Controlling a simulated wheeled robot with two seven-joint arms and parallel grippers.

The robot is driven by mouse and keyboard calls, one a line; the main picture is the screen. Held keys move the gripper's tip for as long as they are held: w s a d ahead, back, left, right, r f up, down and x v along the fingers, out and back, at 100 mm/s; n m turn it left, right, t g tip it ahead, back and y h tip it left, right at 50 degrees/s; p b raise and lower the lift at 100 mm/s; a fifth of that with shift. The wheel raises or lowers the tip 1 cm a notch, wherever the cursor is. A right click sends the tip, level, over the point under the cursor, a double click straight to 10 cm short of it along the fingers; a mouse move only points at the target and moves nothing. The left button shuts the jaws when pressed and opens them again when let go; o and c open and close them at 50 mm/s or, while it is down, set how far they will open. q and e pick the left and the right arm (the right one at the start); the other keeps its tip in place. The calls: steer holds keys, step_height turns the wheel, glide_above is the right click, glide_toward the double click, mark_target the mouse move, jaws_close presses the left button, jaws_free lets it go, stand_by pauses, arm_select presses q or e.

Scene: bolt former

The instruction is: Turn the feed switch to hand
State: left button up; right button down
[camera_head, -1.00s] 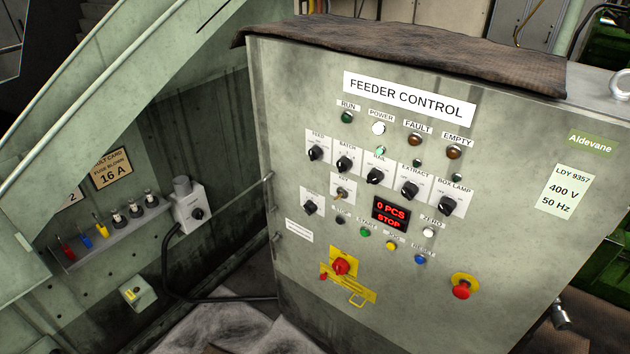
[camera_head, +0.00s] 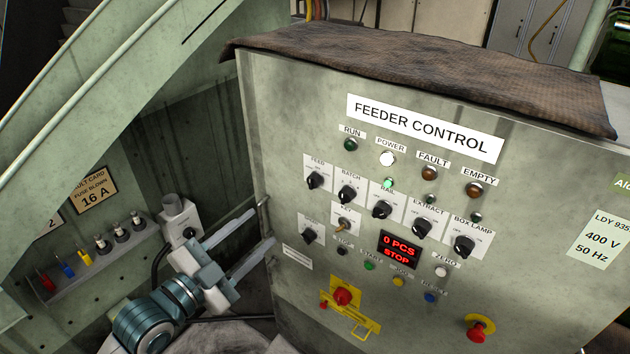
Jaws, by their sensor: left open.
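The feed switch (camera_head: 315,180) is a black rotary knob on a white plate marked FEED, at the upper left of the knob row on the feeder control cabinet (camera_head: 283,110). The small position markings on its plate are too small to read. My left gripper (camera_head: 262,228) is at the cabinet's left edge, lower and to the left of the feed switch, apart from it. Its two long pale fingers are spread and hold nothing. My right gripper is not in view.
Beside the feed switch is the batch knob (camera_head: 347,194); below is another knob (camera_head: 309,236) and a key switch (camera_head: 344,224). A red-yellow main switch (camera_head: 343,296) and a red emergency button (camera_head: 477,330) sit lower. A shelf with fuses (camera_head: 100,262) stands left.

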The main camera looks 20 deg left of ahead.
arm_select(q)
steer(key=shift+s+d+r, duration=0.15)
steer(key=shift+r, duration=0.1)
steer(key=p, duration=0.5)
glide_toward(311, 185)
steer(key=x, duration=0.7)
steer(key=shift+w+r, duration=0.1)
steer(key=shift+w, duration=0.1)
steer(key=shift+w+d+p, duration=0.25)
steer(key=shift+w+p, duration=0.1)
steer(key=shift+w, duration=0.3)
steer(key=c, duration=1)
